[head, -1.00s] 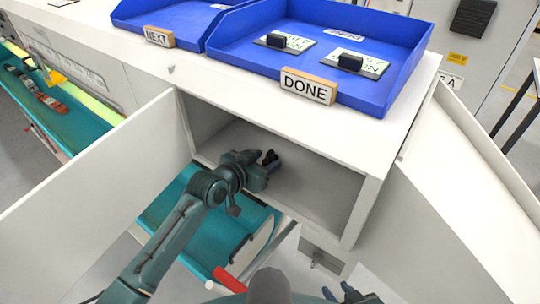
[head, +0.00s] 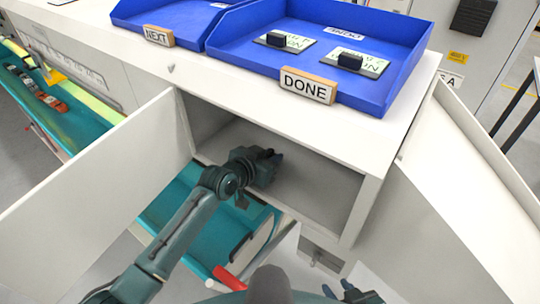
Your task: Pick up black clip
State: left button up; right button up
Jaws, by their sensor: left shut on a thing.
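My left gripper (head: 272,157) reaches into the open cabinet (head: 325,180) under the counter. It is shut on a small dark thing, which I take for the black clip; the fingers hide most of it. Two black blocks, one on the left card (head: 276,39) and one on the right card (head: 350,61), stand in the blue tray behind the DONE sign. My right gripper (head: 337,292) shows at the bottom edge, away from the cabinet, with its fingers apart and nothing seen between them.
The DONE tray (head: 415,65) and NEXT tray (head: 185,28) stand on the white counter (head: 220,75). Open doors flank the cabinet on the left (head: 110,180) and right (head: 450,215). The cabinet's right side looks empty.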

pick_arm(q)
grip_shut()
